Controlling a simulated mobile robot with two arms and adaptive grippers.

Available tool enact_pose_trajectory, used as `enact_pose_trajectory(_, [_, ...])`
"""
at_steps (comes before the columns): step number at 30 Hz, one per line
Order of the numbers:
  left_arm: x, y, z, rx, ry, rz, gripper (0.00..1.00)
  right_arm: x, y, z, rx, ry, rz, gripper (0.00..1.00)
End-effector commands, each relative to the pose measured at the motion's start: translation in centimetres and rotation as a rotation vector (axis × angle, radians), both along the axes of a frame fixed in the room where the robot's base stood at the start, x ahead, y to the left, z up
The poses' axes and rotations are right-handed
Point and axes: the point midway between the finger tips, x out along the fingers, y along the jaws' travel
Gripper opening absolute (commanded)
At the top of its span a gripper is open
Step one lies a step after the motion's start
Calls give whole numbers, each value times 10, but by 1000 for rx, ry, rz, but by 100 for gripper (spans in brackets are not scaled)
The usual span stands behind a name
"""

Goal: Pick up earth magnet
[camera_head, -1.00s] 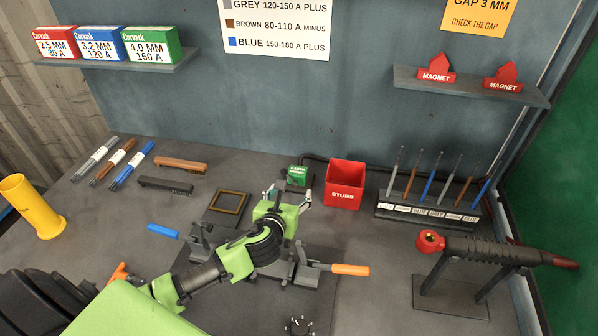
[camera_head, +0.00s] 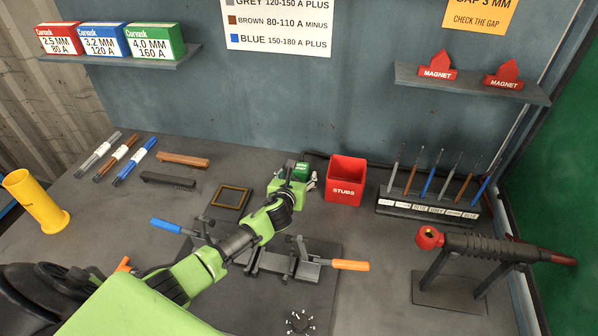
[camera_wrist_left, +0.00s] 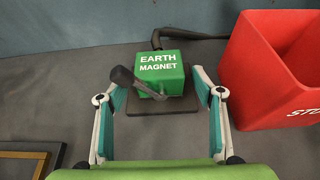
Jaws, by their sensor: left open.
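The earth magnet (camera_wrist_left: 160,72) is a green block with white lettering, a grey lever on its front and a black cable at its back. It stands on a dark flat plate (camera_wrist_left: 170,106) on the bench. In the head view, the magnet (camera_head: 301,170) shows just beyond my left gripper (camera_head: 298,182), which partly hides it. In the left wrist view, my left gripper (camera_wrist_left: 158,92) is open, with one finger on each side of the magnet's near part. My right gripper is not in view.
A red stubs bin (camera_head: 344,184) stands close on the right of the magnet. A brown square frame (camera_head: 231,199) lies to the left. A clamp fixture with blue and orange handles (camera_head: 350,265) lies under my left arm. An electrode rack (camera_head: 428,206) stands farther right.

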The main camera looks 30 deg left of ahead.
Motion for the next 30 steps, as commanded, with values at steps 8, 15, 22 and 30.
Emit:
enact_pose_trajectory(8, [8,2,-4,0,0,0,61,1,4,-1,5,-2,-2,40])
enact_pose_trajectory(15, [7,2,-4,0,0,0,27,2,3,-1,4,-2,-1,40])
enact_pose_trajectory(22, [9,2,0,1,-6,-2,0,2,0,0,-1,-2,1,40])
enact_pose_trajectory(30, [9,2,6,0,-7,-2,0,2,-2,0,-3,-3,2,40])
